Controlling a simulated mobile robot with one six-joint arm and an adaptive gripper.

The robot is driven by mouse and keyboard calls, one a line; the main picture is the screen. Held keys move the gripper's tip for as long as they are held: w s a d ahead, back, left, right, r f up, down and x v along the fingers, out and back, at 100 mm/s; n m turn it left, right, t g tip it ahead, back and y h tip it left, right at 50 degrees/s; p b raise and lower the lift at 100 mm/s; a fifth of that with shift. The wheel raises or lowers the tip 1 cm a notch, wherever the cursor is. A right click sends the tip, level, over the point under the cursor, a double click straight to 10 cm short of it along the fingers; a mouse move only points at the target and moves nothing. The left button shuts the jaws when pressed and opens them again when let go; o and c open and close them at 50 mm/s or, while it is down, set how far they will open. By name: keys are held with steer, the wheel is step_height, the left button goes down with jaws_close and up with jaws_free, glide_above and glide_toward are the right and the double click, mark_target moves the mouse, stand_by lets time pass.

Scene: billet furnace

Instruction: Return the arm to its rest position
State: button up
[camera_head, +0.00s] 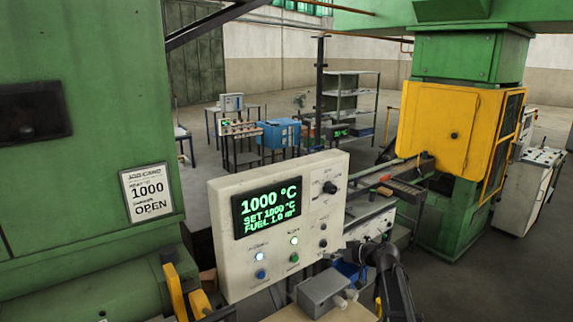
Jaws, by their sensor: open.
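A dark jointed arm link (393,285), which looks like part of my arm, rises from the bottom edge right of the control panel. Its upper end bends left behind the panel's lower right corner. I cannot make out my gripper or its fingertips. The cream control panel (327,220) stands close in front. Its screen (267,208) reads 1000 °C, SET 1000 °C and a fuel line. Below and beside the screen are lit blue, white and green buttons and a black knob (330,187).
The green furnace body (85,110) fills the left, with a sign (147,192) reading 1000 and OPEN. Yellow hooks (175,290) sit low left. A grey box (322,290) lies below the panel. The green and yellow machine (438,125) stands right. Open floor (520,255) shows at far right.

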steer(key=s+a+f+m+g+h+b, duration=0.1)
steer(key=s+f+g+h+b, duration=0.15)
steer(key=s+f, duration=0.45)
steer(key=s+a+f+m+g+h+b, duration=0.1)
steer(key=s+a+f+g+h+b, duration=0.1)
steer(key=s+f+b, duration=0.35)
steer(key=s+d+f+m+g+h+b, duration=0.3)
steer(key=s+d+f+m+g+h, duration=0.1)
steer(key=s+f, duration=0.7)
steer(key=shift+s+d+f+h+b, duration=0.2)
steer(key=shift+s+h+b, duration=0.2)
steer(key=shift+s+h, duration=0.55)
steer(key=c, duration=0.6)
steer(key=shift+o, duration=0.2)
steer(key=shift+a, duration=0.1)
steer(key=shift+a, duration=0.1)
